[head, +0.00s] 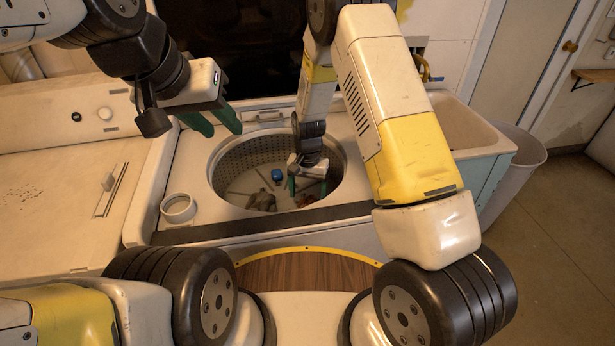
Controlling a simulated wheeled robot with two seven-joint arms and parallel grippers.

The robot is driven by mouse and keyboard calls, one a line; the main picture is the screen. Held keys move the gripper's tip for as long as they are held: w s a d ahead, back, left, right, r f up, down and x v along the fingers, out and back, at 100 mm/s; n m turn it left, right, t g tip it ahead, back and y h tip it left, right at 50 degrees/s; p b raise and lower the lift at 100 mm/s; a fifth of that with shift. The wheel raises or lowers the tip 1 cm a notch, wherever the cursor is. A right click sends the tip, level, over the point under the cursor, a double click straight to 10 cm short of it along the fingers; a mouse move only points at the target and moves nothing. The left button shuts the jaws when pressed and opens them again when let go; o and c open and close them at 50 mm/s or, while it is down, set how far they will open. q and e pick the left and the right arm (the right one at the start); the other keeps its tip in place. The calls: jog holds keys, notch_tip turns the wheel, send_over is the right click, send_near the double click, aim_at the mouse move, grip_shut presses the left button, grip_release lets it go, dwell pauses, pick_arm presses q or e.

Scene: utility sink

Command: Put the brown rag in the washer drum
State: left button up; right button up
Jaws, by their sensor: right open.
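The washer drum (232,165) is an open, round, perforated metal tub in the middle of the head view. A crumpled grey-brown cloth (262,201) lies on its floor at the front left. A reddish-brown cloth (309,196) lies further right, partly behind my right gripper; I cannot tell which one is the brown rag. My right gripper (307,187) reaches down into the drum with its green fingers apart, above the reddish-brown cloth. My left gripper (218,126) is above the washer top, left of the drum's back rim, with its fingers apart and nothing seen between them.
A small blue object (277,178) is in the drum. A white round cup or ring (178,209) stands on the washer top at left. A utility sink (462,128) and a grey bin (519,160) are to the right. Another appliance (60,190) stands to the left.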

jog(key=s+d+r+t+y, duration=0.1)
jog(key=s+d+r, duration=0.1)
jog(key=r, duration=0.8)
jog(key=s+d+r+n+t, duration=0.1)
jog(key=s+d+r, duration=0.2)
jog(key=r, duration=0.6)
jog(key=s+d+r+t+y, duration=0.1)
jog(key=s+d+r, duration=0.1)
jog(key=r, duration=0.8)
jog(key=s+d+r+n+t, duration=0.1)
jog(key=s+d+r, duration=0.2)
jog(key=s, duration=0.4)
jog(key=s+d+r+n+t, duration=0.1)
jog(key=s+d+r+t, duration=0.1)
jog(key=s+d+r, duration=0.2)
jog(key=shift+s+r, duration=1.1)
jog(key=shift+s, duration=1.15)
